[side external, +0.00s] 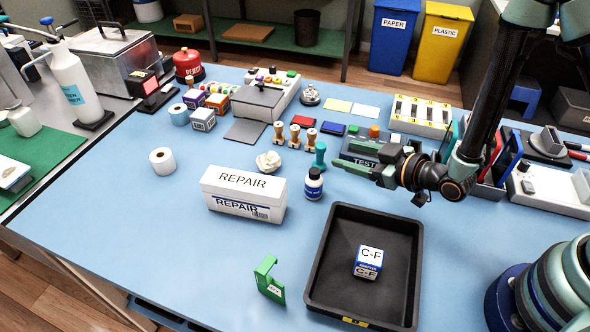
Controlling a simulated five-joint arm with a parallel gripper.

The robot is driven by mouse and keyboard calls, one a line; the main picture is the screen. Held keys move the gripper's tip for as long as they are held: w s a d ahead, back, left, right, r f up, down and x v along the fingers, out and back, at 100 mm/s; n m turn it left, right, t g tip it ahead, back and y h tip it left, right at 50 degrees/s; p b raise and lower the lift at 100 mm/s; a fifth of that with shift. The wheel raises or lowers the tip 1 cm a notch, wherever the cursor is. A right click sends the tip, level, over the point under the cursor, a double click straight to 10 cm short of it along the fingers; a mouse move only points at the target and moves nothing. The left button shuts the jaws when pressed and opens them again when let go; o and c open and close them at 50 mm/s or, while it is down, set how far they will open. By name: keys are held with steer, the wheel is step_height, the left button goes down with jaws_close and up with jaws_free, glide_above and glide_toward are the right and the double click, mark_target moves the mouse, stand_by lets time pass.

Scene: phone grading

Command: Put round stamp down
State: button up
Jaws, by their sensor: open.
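A teal-handled stamp (320,155), which looks like the round stamp, stands upright on the blue table, behind the small blue-and-white bottle. My gripper (336,166) comes in from the right with its green fingers pointing left. It is open, and its fingertips are just right of the stamp. The small gap between them and the stamp is hard to judge. Nothing shows between the fingers. The stamp's base is partly hidden behind the bottle.
The bottle (313,184) and the REPAIR box (243,193) stand in front. A black tray (325,272) holds a C-F box (368,262). Wooden-handled stamps (295,138) and a red pad (303,122) are behind. A crumpled paper (268,161) lies left.

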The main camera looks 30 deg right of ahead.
steer(key=w+d+r+m+g+h, duration=0.2)
steer(key=w+d+r, duration=0.15)
steer(key=r, duration=0.25)
steer(key=s+d+r+m+g+h, duration=0.1)
steer(key=s+d+r+m+g, duration=0.1)
steer(key=s+d+r, duration=0.5)
step_height(320, 180, up, 3)
steer(key=shift+s+r+m+g+h, duration=0.1)
steer(key=shift+s+m+g+h, duration=0.2)
steer(key=shift+s+g, duration=0.65)
steer(key=shift+o, duration=1.2)
steer(key=s+d+r+m+g, duration=0.1)
steer(key=s+d+r, duration=0.1)
steer(key=s, duration=0.4)
steer(key=shift+s+r+g, duration=0.35)
steer(key=shift+s, duration=0.05)
